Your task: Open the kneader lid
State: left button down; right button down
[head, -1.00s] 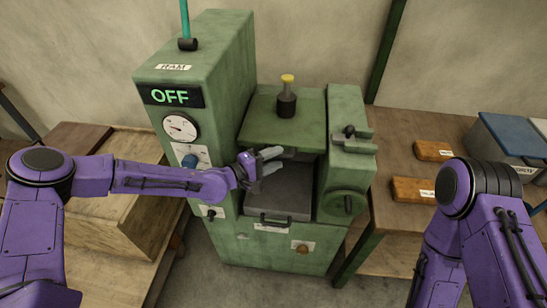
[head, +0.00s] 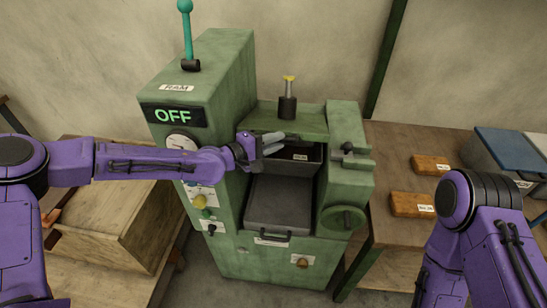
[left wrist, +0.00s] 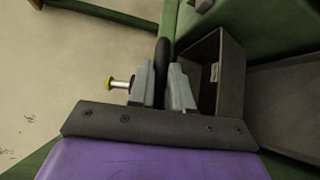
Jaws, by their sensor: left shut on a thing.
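The kneader lid (head: 262,119) looks to be the green panel on top of the green machine, its front edge raised. A dark open box-like part (head: 310,158) with a white label shows under it, also in the left wrist view (left wrist: 208,92). My left gripper (head: 288,143) is at the lid's front edge. In the left wrist view the jaws (left wrist: 163,88) are closed on a dark bar, seemingly the lid handle, largely hidden by the fingers. My right arm is at the right edge; its gripper is out of view.
A dark tray (head: 283,205) with a front handle lies below. A yellow-topped post (head: 288,103) stands behind the lid. The tall RAM housing (head: 215,75) reads OFF. Wooden blocks (head: 412,204) and a bin (head: 500,150) are on the right table. A wooden box (head: 110,225) stands at left.

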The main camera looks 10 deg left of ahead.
pick_arm(q)
jog(key=shift+w+r, duration=0.2)
jog(key=shift+r, duration=0.25)
jog(key=c, duration=1.2)
grip_release()
jog(key=shift+o, duration=0.7)
jog(key=shift+f, duration=0.15)
